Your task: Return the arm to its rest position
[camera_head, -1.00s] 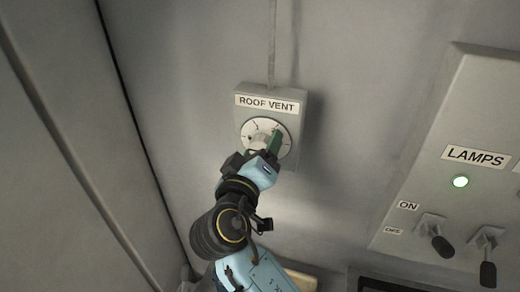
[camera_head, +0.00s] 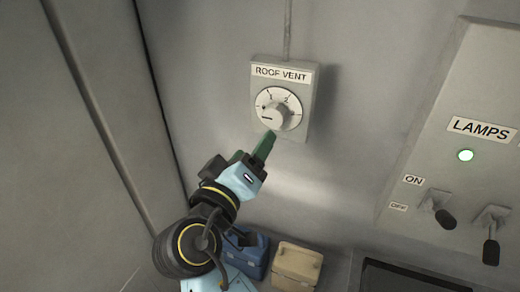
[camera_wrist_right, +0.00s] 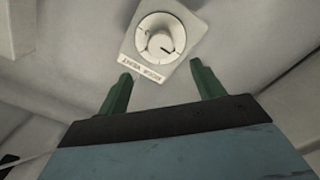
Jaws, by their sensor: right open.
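My right gripper (camera_head: 265,145) is in the lower middle of the head view, just below the roof vent dial and apart from it. In the right wrist view its two green fingers (camera_wrist_right: 162,85) are spread with nothing between them. The roof vent knob (camera_head: 275,115) sits on a white numbered dial on a grey wall box (camera_head: 304,120) labelled ROOF VENT. The knob also shows beyond the fingers in the right wrist view (camera_wrist_right: 160,43). My left gripper is not in view.
A blue box (camera_head: 257,258) and a beige box (camera_head: 297,265) stand below, close to my right arm. Bare wall lies between dial and panel.

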